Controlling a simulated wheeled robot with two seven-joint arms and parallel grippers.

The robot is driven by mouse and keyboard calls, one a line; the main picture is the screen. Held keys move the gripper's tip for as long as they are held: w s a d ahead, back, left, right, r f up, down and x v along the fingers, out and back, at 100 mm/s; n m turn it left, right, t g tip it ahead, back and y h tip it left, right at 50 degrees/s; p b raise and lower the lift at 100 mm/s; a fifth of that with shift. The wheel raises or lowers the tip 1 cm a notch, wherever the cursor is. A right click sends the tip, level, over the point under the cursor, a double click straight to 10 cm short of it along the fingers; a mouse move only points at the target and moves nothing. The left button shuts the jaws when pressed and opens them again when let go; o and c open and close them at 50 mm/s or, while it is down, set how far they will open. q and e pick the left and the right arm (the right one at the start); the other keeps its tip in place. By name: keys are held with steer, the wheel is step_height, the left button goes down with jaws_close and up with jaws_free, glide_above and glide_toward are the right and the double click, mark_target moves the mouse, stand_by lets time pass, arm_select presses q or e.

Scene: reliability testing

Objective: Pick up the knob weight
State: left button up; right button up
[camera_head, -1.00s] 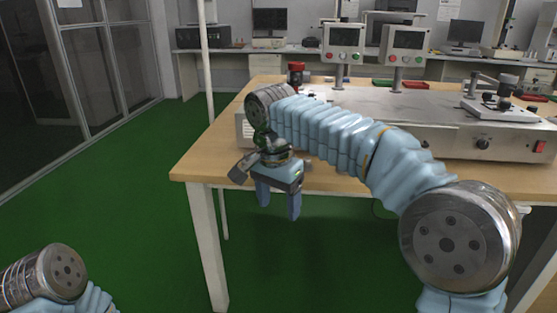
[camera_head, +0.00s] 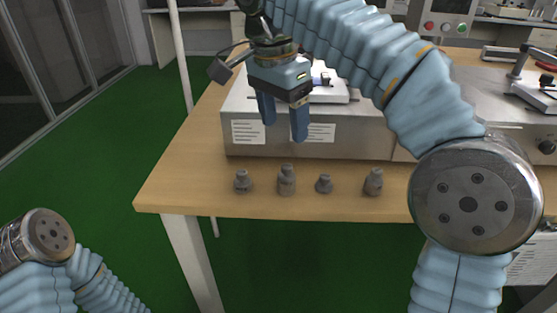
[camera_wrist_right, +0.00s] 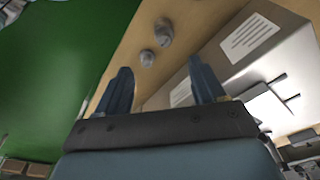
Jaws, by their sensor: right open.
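Several grey knob weights stand upright in a row on the wooden table near its front edge: a leftmost one (camera_head: 242,181), a taller one (camera_head: 286,180), a small one (camera_head: 323,184) and a rightmost one (camera_head: 373,182). My right gripper (camera_head: 283,130) is open and empty, above and behind the row, in front of the metal machine. In the right wrist view the open fingers (camera_wrist_right: 160,85) show with two weights beyond them, one near (camera_wrist_right: 147,58) and one farther (camera_wrist_right: 164,32). My left gripper is out of view; only part of my left arm shows at lower left.
A long metal machine (camera_head: 360,137) with white labels stands on the wooden table (camera_head: 185,180) behind the weights. A white pole (camera_head: 181,60) rises at the left. The tabletop left of the weights is clear; green floor lies beyond.

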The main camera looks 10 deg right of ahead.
mark_target(286, 166)
steer(key=f+b, duration=0.1)
steer(key=f, duration=0.1)
steer(key=w+f+b, duration=0.1)
steer(key=f, duration=0.2)
steer(key=d+f, duration=0.1)
steer(key=f, duration=0.2)
steer(key=shift+w+b, duration=0.2)
steer(key=shift+b, duration=0.2)
steer(key=shift+w+d+f+b, duration=0.15)
steer(key=shift+f+b, duration=0.15)
steer(key=shift+f, duration=1.1)
steer(key=shift+w+d+f+b, duration=0.15)
steer(key=shift+f+b, duration=0.1)
steer(key=shift+f, duration=1.15)
steer(key=shift+s, duration=0.1)
jaws_close()
